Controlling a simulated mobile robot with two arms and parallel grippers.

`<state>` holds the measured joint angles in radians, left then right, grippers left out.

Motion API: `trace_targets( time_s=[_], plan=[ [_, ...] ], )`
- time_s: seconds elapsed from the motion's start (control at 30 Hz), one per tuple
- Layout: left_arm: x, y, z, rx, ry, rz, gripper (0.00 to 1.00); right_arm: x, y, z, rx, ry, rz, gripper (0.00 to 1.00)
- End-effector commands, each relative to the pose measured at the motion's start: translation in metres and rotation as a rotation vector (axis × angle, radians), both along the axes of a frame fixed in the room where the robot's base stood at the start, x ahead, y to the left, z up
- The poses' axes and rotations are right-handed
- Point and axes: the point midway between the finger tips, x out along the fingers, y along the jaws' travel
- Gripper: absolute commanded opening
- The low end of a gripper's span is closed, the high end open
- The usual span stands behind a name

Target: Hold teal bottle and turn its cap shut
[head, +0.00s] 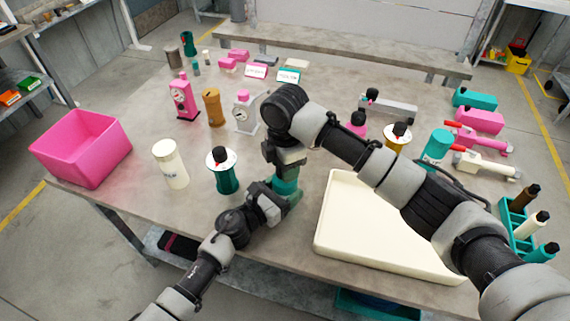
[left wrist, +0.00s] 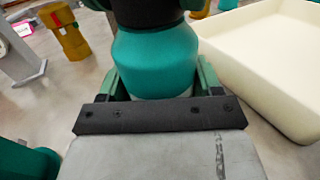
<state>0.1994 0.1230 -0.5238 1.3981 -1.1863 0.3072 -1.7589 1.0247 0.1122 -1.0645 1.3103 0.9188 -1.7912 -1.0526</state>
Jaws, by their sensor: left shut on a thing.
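A teal bottle (head: 287,187) stands upright on the table, left of the cream tray. My left gripper (head: 280,196) is shut around its body from the front left. In the left wrist view the teal bottle (left wrist: 155,62) fills the space between the green fingers. My right gripper (head: 286,158) points down directly over the bottle's top. The cap is hidden by it, and its fingers cannot be made out. A dark part covers the bottle's top in the left wrist view. Another teal bottle (head: 226,178) with a white collar and dark cap stands to the left, apart from both grippers.
The cream tray (head: 330,215) lies empty to the right, under my right arm. A cream canister (head: 170,165) and a pink bin (head: 80,148) stand at left. A brown canister (head: 213,107), pink dial device (head: 183,98) and grey dial device (head: 245,113) stand behind. Parts fill the right side.

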Motion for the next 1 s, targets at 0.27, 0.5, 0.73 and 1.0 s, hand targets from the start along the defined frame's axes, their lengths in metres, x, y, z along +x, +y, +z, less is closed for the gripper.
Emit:
trace_targets(
  time_s=[0.27, 0.5, 0.73, 1.0],
  plan=[
    [-0.0002, 0.0008, -0.0014, 0.002, 0.002, 0.001, 0.31, 0.0010, -0.0009, 0.0008, -0.001, -0.003, -0.015, 0.20],
    [-0.0003, 0.0009, -0.0014, 0.002, 0.002, 0.002, 0.31, 0.0009, -0.0008, 0.0007, -0.001, -0.003, -0.015, 0.50],
    [-0.0003, 0.0007, -0.0015, 0.002, 0.002, 0.001, 0.31, 0.0004, -0.0004, 0.0003, 0.000, -0.001, -0.013, 0.70],
    [-0.0003, 0.0006, -0.0014, 0.002, 0.002, 0.001, 0.31, 0.0005, 0.0000, 0.0064, 0.001, -0.002, -0.011, 0.70]
  ],
)
